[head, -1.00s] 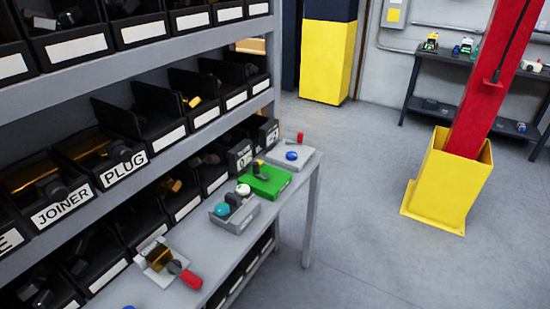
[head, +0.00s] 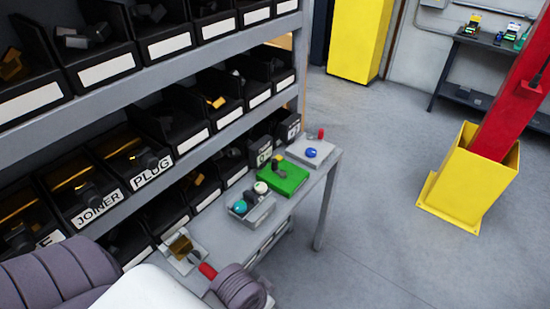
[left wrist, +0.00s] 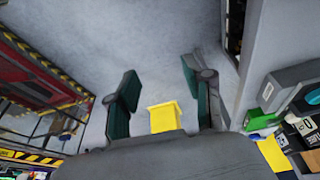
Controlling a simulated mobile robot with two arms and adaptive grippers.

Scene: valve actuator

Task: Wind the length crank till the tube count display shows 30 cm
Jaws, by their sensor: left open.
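A red-handled crank (head: 207,271) beside a brass block (head: 181,246) sits on the near part of the grey bench shelf (head: 215,240); no label on it is readable. Two dark boxes at the back of the bench, one nearer (head: 262,153) and one farther (head: 289,129), carry white panels; the nearer seems to show a 0, and no length is readable. My left arm crosses the bottom of the head view and partly covers the crank area. My left gripper (left wrist: 160,88) is open and empty in the left wrist view, with floor beyond its fingers. My right gripper is not visible.
A grey box with teal and white knobs (head: 252,209), a green box (head: 283,179) and a grey plate with a blue button (head: 312,151) stand along the bench. Racks of black bins rise behind. A yellow post base (head: 468,185) stands right; floor between is clear.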

